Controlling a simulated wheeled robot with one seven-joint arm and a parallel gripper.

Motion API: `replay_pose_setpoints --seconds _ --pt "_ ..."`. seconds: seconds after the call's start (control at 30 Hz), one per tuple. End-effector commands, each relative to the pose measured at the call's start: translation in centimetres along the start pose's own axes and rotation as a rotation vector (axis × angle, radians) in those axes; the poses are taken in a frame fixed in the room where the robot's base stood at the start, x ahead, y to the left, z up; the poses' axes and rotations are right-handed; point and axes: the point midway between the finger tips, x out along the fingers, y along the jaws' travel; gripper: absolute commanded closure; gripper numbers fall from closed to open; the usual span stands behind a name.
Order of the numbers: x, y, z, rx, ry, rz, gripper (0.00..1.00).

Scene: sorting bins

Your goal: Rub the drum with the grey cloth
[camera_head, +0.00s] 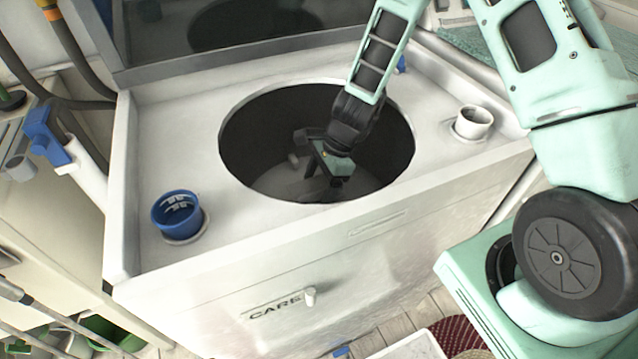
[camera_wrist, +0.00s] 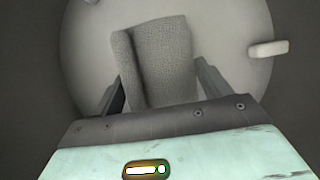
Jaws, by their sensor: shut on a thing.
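The drum (camera_head: 262,140) is a dark round well in the top of the white machine. Its pale round bottom (camera_wrist: 85,62) with light knobs shows in the wrist view. My gripper (camera_head: 325,178) reaches down inside the drum, pointing at the bottom. In the wrist view the grey cloth (camera_wrist: 162,55), a folded textured piece, sits between my fingers, and my gripper is shut on it. The cloth's far end lies over the drum's bottom; I cannot tell whether it touches. In the head view I cannot make out the cloth clearly.
A blue cup (camera_head: 177,214) stands on the machine's top at the front left, and a white cup (camera_head: 473,122) at the right. A raised dark lid (camera_head: 240,30) stands behind. The top between them is clear.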

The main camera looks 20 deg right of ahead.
Motion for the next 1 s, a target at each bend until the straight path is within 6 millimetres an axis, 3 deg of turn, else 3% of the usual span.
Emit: replay_pose_setpoints --seconds 0.1,0.47,0.83,1.0 --pt "-1.4 0.0 0.6 -0.001 0.000 0.000 0.42" --pt "-1.5 0.0 0.7 -0.001 -0.001 0.000 0.42" --pt "-4.2 0.0 1.8 -0.001 -0.001 0.000 0.42" --pt "-4.3 0.0 1.8 -0.001 -0.001 0.001 0.42"
